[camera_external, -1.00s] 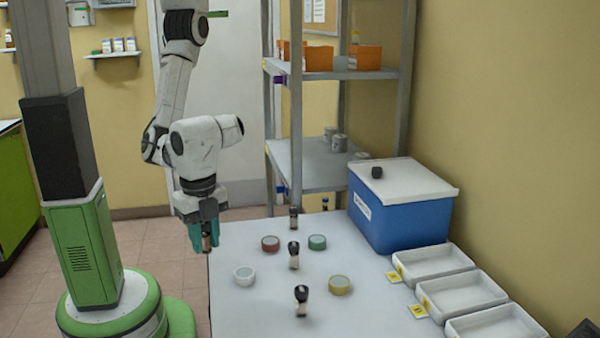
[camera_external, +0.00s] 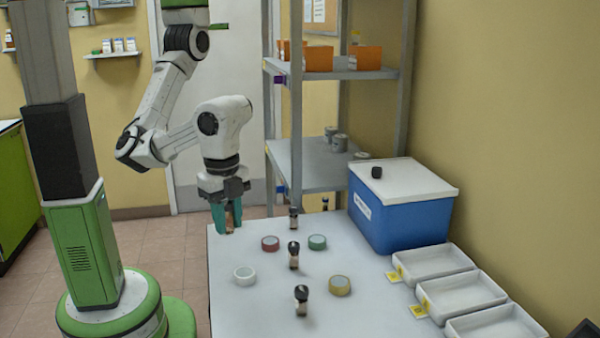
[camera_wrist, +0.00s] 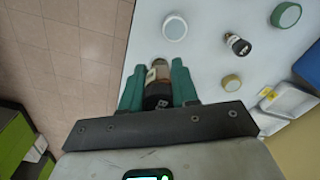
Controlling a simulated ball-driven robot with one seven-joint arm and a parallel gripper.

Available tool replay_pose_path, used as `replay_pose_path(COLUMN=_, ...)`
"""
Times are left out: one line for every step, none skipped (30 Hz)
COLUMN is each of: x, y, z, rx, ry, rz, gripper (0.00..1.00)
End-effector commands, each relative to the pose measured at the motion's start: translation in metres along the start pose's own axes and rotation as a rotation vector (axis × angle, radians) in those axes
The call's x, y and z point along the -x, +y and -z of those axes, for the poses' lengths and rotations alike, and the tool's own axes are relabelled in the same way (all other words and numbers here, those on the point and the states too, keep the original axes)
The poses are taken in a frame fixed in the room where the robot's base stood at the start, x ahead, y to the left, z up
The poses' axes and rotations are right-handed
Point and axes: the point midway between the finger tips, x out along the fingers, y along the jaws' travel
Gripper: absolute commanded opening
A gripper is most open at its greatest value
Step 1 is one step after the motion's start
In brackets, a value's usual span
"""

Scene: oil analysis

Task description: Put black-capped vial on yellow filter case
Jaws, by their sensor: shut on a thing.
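My gripper (camera_external: 227,229) is shut on a black-capped vial, with its teal fingers on either side. In the wrist view the held vial (camera_wrist: 158,82) lies between the fingers, its dark cap toward the palm. The gripper is above the left back edge of the table. The yellow filter case (camera_external: 340,285), a round ring-like disc, lies flat on the table, to the right and nearer the camera. Its top looks empty. A small olive-yellow disc (camera_wrist: 231,83) shows in the wrist view.
Black-capped vials stand at the table's back (camera_external: 294,218), middle (camera_external: 294,256) and front (camera_external: 301,301). White (camera_external: 245,277), red (camera_external: 270,243) and green (camera_external: 317,242) cases lie around them. A blue box (camera_external: 400,220) and white trays (camera_external: 465,292) line the right side.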

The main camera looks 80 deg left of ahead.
Motion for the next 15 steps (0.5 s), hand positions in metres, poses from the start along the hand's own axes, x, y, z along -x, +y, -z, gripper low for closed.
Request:
replay_pose_path(x=-0.007, y=-0.018, z=0.011, rx=0.023, ry=0.006, rz=-0.007, gripper=0.00)
replay_pose_path(x=-0.006, y=-0.028, z=0.015, rx=0.030, ry=0.005, rz=-0.006, gripper=0.00)
replay_pose_path(x=-0.004, y=-0.041, z=0.020, rx=0.039, ry=0.004, rz=-0.005, gripper=0.00)
replay_pose_path(x=-0.002, y=-0.051, z=0.023, rx=0.046, ry=0.003, rz=-0.005, gripper=0.00)
replay_pose_path(x=-0.001, y=-0.060, z=0.026, rx=0.051, ry=0.001, rz=-0.005, gripper=0.00)
replay_pose_path(x=0.002, y=-0.072, z=0.028, rx=0.059, ry=-0.001, rz=-0.005, gripper=0.00)
replay_pose_path(x=0.003, y=-0.080, z=0.030, rx=0.063, ry=-0.002, rz=-0.006, gripper=0.00)
replay_pose_path(x=0.004, y=-0.087, z=0.031, rx=0.067, ry=-0.004, rz=-0.006, gripper=0.00)
replay_pose_path(x=0.006, y=-0.096, z=0.032, rx=0.073, ry=-0.008, rz=-0.006, gripper=0.00)
replay_pose_path(x=0.007, y=-0.101, z=0.033, rx=0.074, ry=-0.009, rz=-0.008, gripper=0.00)
replay_pose_path(x=0.009, y=-0.106, z=0.034, rx=0.077, ry=-0.011, rz=-0.008, gripper=0.00)
replay_pose_path(x=0.010, y=-0.112, z=0.034, rx=0.079, ry=-0.013, rz=-0.009, gripper=0.00)
replay_pose_path(x=0.011, y=-0.115, z=0.034, rx=0.081, ry=-0.015, rz=-0.009, gripper=0.00)
replay_pose_path(x=0.011, y=-0.117, z=0.035, rx=0.082, ry=-0.016, rz=-0.009, gripper=0.00)
replay_pose_path(x=0.011, y=-0.121, z=0.037, rx=0.082, ry=-0.018, rz=-0.008, gripper=0.00)
